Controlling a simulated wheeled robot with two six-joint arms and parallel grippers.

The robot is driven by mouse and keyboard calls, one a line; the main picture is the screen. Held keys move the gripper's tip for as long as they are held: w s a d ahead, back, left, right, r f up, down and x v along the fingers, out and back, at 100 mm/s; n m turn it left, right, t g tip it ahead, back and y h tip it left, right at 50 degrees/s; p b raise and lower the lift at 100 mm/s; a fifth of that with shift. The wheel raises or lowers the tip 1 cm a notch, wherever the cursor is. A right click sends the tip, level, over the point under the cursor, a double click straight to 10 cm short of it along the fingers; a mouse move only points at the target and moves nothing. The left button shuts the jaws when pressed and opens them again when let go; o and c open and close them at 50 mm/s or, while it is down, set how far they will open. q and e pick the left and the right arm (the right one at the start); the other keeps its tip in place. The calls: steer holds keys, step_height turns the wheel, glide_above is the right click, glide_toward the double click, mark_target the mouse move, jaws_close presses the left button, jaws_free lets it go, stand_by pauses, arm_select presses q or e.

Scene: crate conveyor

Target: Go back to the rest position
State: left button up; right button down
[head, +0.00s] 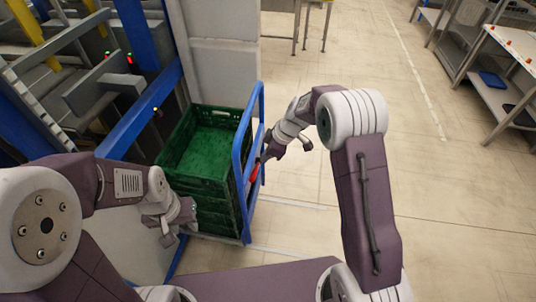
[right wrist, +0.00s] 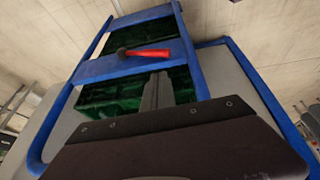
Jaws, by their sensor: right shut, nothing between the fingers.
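My right gripper (head: 264,158) is beside the right side of the blue cart frame (head: 249,150) in the head view. In the right wrist view its fingers (right wrist: 157,88) are shut with nothing between them, pointing toward the blue frame. My left gripper (head: 184,216) hangs at the front left of the stacked green crates (head: 205,187); its jaws are too small and turned to read. The top crate looks empty.
A red-handled tool (right wrist: 146,52) with a dark head is at the cart's blue panel, apart from my right fingers in the picture. Conveyor machinery (head: 100,85) stands at the left. Shelving tables (head: 500,75) stand at the far right. The floor right of the cart is clear.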

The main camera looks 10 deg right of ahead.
arm_select(q)
steer(key=shift+w+d, duration=0.1)
steer(key=shift+d, duration=0.15)
arm_select(e)
steer(key=shift+s+d+r, duration=0.15)
steer(key=shift+d+r, duration=0.25)
arm_select(q)
steer(key=shift+a, duration=0.1)
